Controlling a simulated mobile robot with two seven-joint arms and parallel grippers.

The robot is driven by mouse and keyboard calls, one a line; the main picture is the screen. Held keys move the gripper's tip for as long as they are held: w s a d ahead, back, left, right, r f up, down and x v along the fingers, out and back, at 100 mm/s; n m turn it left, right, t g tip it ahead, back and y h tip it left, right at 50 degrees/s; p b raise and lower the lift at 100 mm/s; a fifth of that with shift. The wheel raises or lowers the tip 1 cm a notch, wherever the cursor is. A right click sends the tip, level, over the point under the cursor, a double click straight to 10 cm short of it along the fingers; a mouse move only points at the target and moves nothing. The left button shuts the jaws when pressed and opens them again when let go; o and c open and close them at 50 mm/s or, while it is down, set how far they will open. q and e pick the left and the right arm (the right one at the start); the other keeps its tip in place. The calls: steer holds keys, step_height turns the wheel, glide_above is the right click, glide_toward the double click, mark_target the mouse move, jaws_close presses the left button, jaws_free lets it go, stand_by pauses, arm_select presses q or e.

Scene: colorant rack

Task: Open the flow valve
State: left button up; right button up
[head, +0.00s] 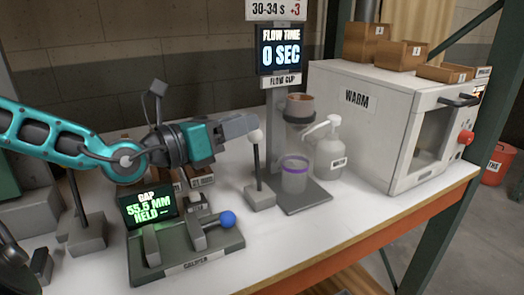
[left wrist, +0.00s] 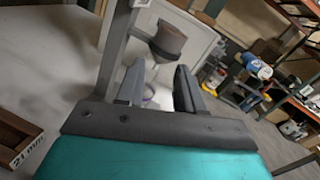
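A lever with a white ball knob (head: 256,136) stands upright on a small grey base (head: 259,196), left of the flow stand; it may be the flow valve. The flow cup (head: 299,108) hangs in a ring on the stand's post, above a clear beaker with a purple band (head: 293,176). My left gripper (head: 246,124) reaches in from the left, its fingertips close to the knob; contact cannot be told. In the left wrist view its fingers (left wrist: 158,88) are apart, with the flow cup (left wrist: 169,40) beyond them.
A white warming box (head: 362,125) with wooden trays on top stands at the right. A white pump bottle (head: 327,150) is beside the beaker. A caliper fixture (head: 185,255) with a lit "55.5 MM HELD" display (head: 148,207) is in front. The flow time screen (head: 280,48) reads 0 SEC.

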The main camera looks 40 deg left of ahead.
arm_select(q)
steer(key=a+m, duration=0.1)
steer(key=a, duration=0.1)
steer(key=b, duration=0.2)
glide_toward(256, 152)
steer(key=w, duration=0.5)
steer(key=shift+d+b+x, duration=0.2)
steer(key=shift+b+x, duration=0.2)
steer(key=shift+x, duration=0.85)
steer(key=shift+d+b+x, duration=0.25)
steer(key=shift+b+x, duration=0.1)
steer(key=shift+x, duration=0.9)
steer(key=shift+w+r+p, duration=0.1)
steer(key=shift+w+p, duration=0.25)
steer(key=shift+w+d, duration=0.3)
steer(key=shift+w, duration=0.35)
arm_select(e)
steer(key=shift+w+a+f, duration=0.4)
steer(key=shift+a+f, duration=0.25)
steer(key=shift+f, duration=0.1)
arm_select(q)
steer(key=shift+c, duration=0.2)
jaws_close()
